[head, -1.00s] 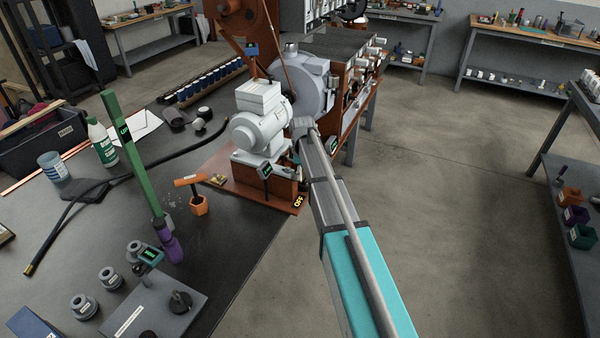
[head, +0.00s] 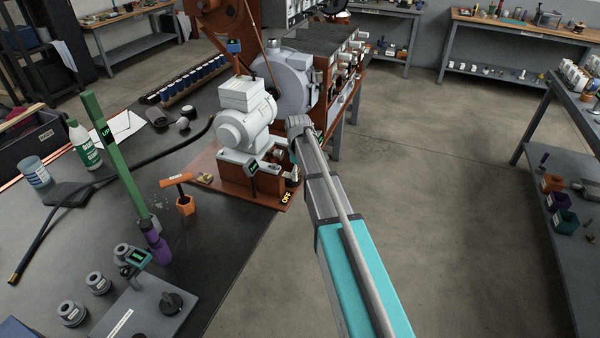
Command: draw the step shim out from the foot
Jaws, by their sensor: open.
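My arm reaches from the bottom of the head view up to the right side of a white motor (head: 246,128). The arm's grey far end (head: 298,124) is beside the motor. My gripper's fingers cannot be made out; the arm links cover that spot. The motor stands on a reddish-brown block (head: 240,185) above a brown base plate (head: 222,190). A dark tag (head: 252,168) with green lettering is at the motor's near foot. I cannot make out the step shim; the foot's right side is partly behind my arm.
An orange T-handled tool (head: 185,200) stands left of the plate. A green and purple upright (head: 115,150), a white-green bottle (head: 84,145) and a dark hose (head: 120,170) are on the black bench. Open floor (head: 440,200) lies to the right.

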